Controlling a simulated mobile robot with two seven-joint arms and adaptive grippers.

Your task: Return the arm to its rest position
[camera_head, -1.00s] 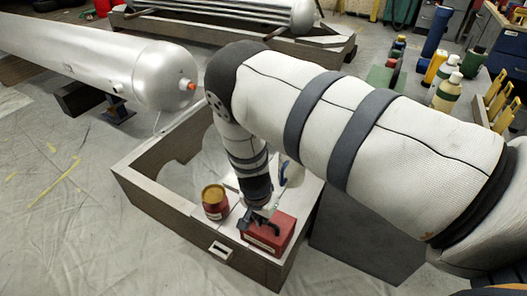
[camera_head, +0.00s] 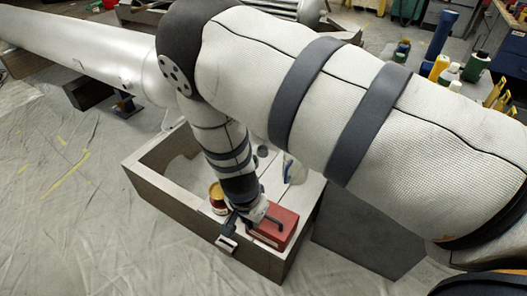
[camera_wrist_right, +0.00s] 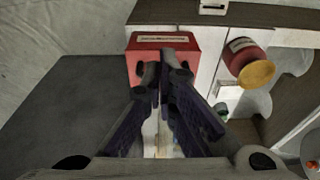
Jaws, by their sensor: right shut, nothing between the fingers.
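My right arm (camera_head: 330,90) comes in from the right of the head view and bends down over an open wooden crate (camera_head: 165,190). My right gripper (camera_head: 243,218) is low over the crate's front part, beside a red box (camera_head: 272,229). In the wrist view the gripper's fingertips (camera_wrist_right: 164,78) are together and empty, with the red box (camera_wrist_right: 147,42) just beyond them. I cannot tell whether they touch it. My left gripper is not in view.
A red can with a yellow lid (camera_head: 217,196) stands in the crate, partly hidden by my arm; it also shows in the wrist view (camera_wrist_right: 246,62). A long silver cylinder (camera_head: 80,48) lies behind. Bottles (camera_head: 450,72) stand at the back right. Sheeted floor (camera_head: 70,220) at left is clear.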

